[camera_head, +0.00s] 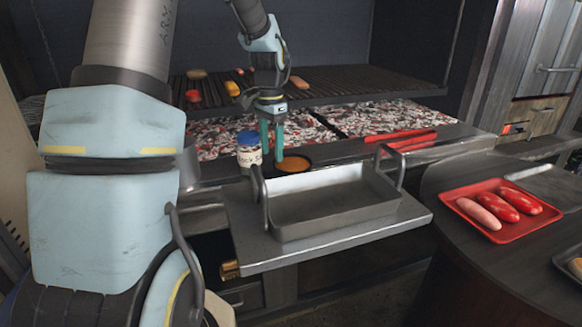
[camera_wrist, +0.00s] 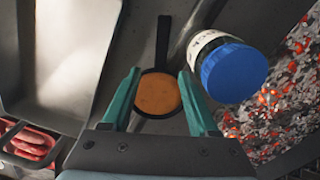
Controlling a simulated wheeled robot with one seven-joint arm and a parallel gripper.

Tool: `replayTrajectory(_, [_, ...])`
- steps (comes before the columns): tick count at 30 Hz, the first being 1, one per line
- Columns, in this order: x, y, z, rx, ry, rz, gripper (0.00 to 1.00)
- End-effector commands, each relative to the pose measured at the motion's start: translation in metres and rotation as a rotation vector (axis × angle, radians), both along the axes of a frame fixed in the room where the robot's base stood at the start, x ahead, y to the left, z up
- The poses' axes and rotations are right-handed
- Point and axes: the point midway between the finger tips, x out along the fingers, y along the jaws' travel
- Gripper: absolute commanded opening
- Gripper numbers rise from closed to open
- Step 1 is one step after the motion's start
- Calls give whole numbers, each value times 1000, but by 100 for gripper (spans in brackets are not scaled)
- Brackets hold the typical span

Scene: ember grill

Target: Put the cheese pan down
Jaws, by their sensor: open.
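The cheese pan is a small black pan with a round orange-yellow filling (camera_head: 294,164). It appears to rest on the grey ledge in front of the grill, beside a blue-capped jar (camera_head: 249,156). In the wrist view the pan (camera_wrist: 158,94) shows between my fingers, its dark handle pointing up the picture. My gripper (camera_head: 273,156) is open with its teal fingers pointing down by the pan. The wrist view shows the fingertips (camera_wrist: 159,72) apart on either side of the pan. I cannot tell whether they touch it.
A deep metal tray with upright handles (camera_head: 335,208) stands close in front of the pan. The jar's blue cap (camera_wrist: 234,72) is just right of my fingers in the wrist view. Embers (camera_head: 375,117) lie behind. A red tray (camera_head: 480,225) with sausages is at the right.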

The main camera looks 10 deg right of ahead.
Motion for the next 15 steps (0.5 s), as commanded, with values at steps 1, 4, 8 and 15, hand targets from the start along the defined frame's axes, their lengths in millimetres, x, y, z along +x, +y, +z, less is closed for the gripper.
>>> replayTrajectory(1, [0, 0, -5, 0, 1, 0, 60])
replayTrajectory(4, [0, 0, -12, 0, 0, 0, 60])
replayTrajectory(8, [0, -1, -22, 1, 2, -1, 60])
replayTrajectory(15, [2, -5, -56, 1, 2, 0, 60])
